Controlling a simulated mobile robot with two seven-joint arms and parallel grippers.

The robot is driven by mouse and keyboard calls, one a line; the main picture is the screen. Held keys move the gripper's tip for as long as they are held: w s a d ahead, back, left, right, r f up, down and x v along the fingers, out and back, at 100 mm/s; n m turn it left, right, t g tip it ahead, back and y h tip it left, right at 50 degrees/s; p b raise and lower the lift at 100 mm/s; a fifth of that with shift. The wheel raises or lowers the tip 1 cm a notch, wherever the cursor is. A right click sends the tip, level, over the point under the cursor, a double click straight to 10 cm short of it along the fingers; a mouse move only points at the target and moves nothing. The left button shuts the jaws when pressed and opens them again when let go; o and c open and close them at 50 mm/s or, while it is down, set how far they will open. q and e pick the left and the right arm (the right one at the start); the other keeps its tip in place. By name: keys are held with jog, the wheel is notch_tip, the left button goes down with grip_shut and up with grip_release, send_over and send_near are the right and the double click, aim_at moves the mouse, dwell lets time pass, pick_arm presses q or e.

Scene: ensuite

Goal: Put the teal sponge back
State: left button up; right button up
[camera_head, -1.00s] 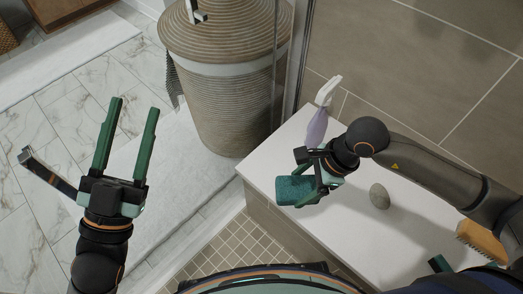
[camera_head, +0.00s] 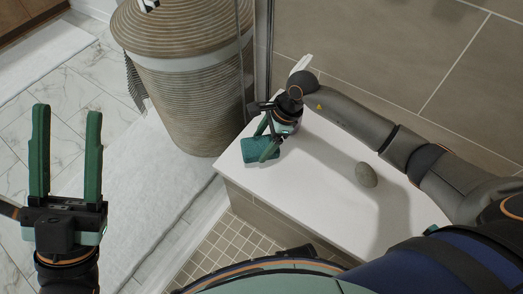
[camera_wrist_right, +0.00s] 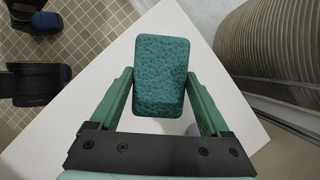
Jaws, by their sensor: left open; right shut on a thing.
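The teal sponge (camera_head: 260,149) is a rounded block at the near left end of the white bench top. My right gripper (camera_head: 266,140) is shut on it. In the right wrist view the teal sponge (camera_wrist_right: 161,70) sits between both fingers of my right gripper (camera_wrist_right: 160,82), with the white surface behind it. I cannot tell whether the sponge touches the bench top. My left gripper (camera_head: 67,110) is open and empty, above the floor at the left.
A white spray nozzle (camera_head: 302,64) shows behind my right arm. A large ribbed basket (camera_head: 185,85) stands beyond the bench's left end. A white mat (camera_head: 150,185) lies on the floor.

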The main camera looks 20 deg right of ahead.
aim_at(261, 149)
jog(key=shift+w+f, duration=0.35)
jog(key=shift+f, duration=0.05)
notch_tip(261, 149, down, 3)
jog(key=shift+w+f+b, duration=0.15)
jog(key=shift+f+b, duration=0.05)
jog(key=shift+b, duration=0.7)
jog(key=shift+f, duration=0.1)
jog(key=o, duration=1.2)
jog(key=shift+c, duration=0.2)
